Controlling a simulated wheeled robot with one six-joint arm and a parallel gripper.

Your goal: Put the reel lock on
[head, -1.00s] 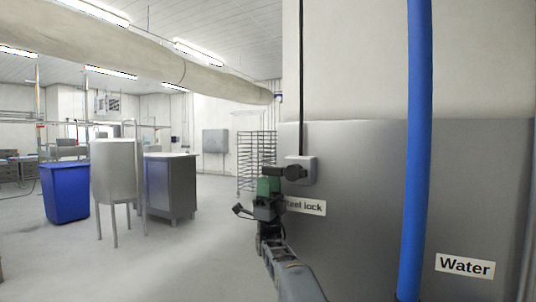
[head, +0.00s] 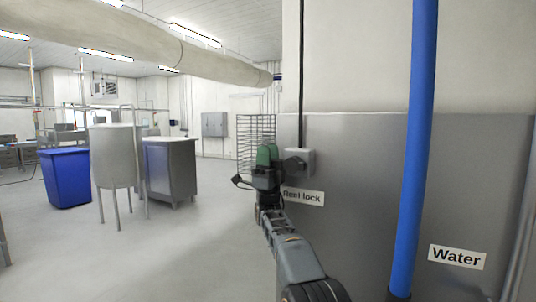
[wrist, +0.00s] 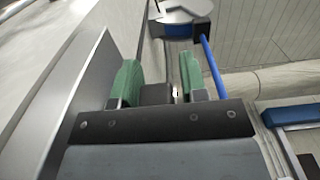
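The reel lock is a small light-grey box (head: 308,163) on the grey wall panel, with a dark knob (head: 294,167) on its face. A white label reading "Reel lock" (head: 304,198) is just below it. My gripper (head: 267,156), with green fingers, is immediately left of the knob at about its height in the head view. I cannot tell whether it touches the knob. In the wrist view my gripper (wrist: 159,80) has its two green fingers apart. A dark grey block shows between them, and I cannot tell what it is. The knob's left end is partly hidden.
A vertical blue pipe (head: 415,150) and a "Water" label (head: 458,257) are to the right. The grey panel (head: 370,200) is close on that side. A blue bin (head: 66,178), a steel tank (head: 112,157) and a cabinet (head: 170,168) stand at left. The floor between is clear.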

